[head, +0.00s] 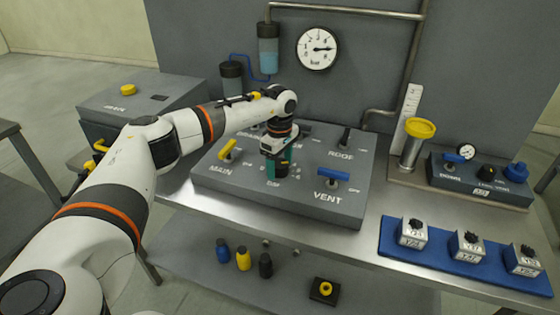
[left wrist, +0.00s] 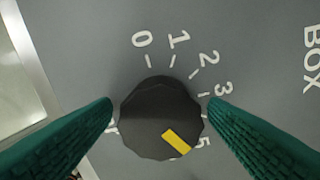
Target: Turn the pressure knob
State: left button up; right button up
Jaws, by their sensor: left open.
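The pressure knob (left wrist: 158,112) is black and faceted, with a yellow mark near its lower right edge, pointing toward the 5 of a white number scale. The numbers 0, 1, 2, 3 and 5 are readable; others are hidden. My left gripper (left wrist: 160,106) is open, its green fingers to the left and right of the knob. A small gap seems to remain at the right finger; contact on the left is hard to tell. In the head view my left gripper (head: 277,168) points down over the middle of the grey panel (head: 325,214) and hides the knob. My right gripper is not in view.
On the panel are a yellow MAIN lever (head: 228,150), a blue VENT handle (head: 333,176) and a black ROOF lever (head: 346,138). A round gauge (head: 317,48) hangs on the wall, its needle pointing right. A blue mat (head: 455,270) with labelled blocks lies right.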

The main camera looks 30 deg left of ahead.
pick_arm(q)
jog(key=shift+f, duration=0.2)
jog(key=shift+c, duration=0.3)
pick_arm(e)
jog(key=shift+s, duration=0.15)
pick_arm(q)
jog(key=c, duration=0.9)
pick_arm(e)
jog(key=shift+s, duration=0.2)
pick_arm(q)
jog(key=n, duration=0.8)
jog(key=shift+r+n, duration=0.1)
jog(key=shift+n, duration=0.2)
jog(key=n, duration=0.4)
jog(key=shift+p, duration=0.35)
jog(key=n, duration=0.5)
jog(key=shift+p, duration=0.3)
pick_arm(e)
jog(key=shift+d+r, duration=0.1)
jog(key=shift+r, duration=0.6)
